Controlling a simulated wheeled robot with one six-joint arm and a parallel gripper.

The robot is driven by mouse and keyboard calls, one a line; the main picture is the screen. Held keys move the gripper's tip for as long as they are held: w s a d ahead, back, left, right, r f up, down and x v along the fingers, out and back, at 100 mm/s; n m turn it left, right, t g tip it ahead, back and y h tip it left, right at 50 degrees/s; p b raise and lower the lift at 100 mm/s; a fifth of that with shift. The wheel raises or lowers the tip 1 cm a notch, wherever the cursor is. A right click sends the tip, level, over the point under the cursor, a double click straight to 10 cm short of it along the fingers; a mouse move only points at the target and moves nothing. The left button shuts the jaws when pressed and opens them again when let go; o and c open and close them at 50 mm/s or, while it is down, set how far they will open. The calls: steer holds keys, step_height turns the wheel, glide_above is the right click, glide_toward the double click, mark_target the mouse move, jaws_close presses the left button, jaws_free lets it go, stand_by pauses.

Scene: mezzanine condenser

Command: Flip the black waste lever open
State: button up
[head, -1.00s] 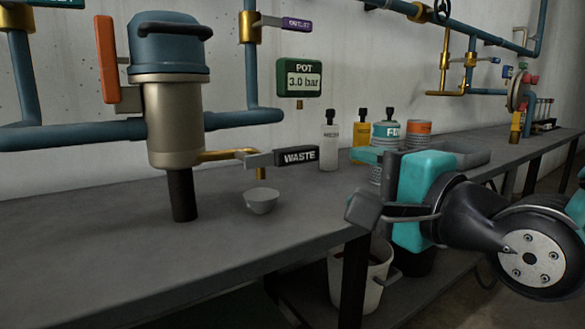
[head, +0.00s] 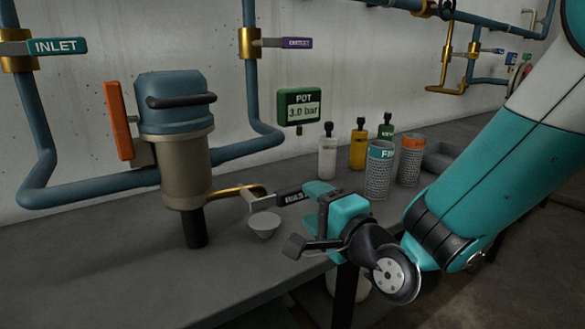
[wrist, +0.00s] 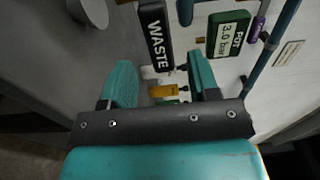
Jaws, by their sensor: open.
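The black waste lever (head: 288,198) sticks out to the right from the brass outlet pipe of the pot (head: 180,150), its right end partly hidden by my gripper (head: 315,190). In the wrist view the lever (wrist: 155,35) shows its WASTE label, and its near end lies in line with the gap between the two teal fingers of my gripper (wrist: 162,70). The fingers are apart, with nothing held. I cannot tell whether the lever end is between the fingertips or just beyond them.
A small grey bowl (head: 264,225) stands on the bench (head: 100,270) below the outlet. Bottles (head: 327,155) and a perforated canister (head: 379,172) stand behind my gripper. The orange lever (head: 118,120) is on the pot's left. The bench's left part is clear.

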mark_target(292, 189)
steer(key=p+x, duration=0.4)
steer(key=x, duration=0.2)
steer(key=shift+w+a+r, duration=0.15)
steer(key=shift+w+a, duration=0.1)
steer(key=shift+w+a+p, duration=0.2)
steer(key=shift+w+p, duration=0.1)
steer(key=shift+w, duration=0.1)
jaws_close()
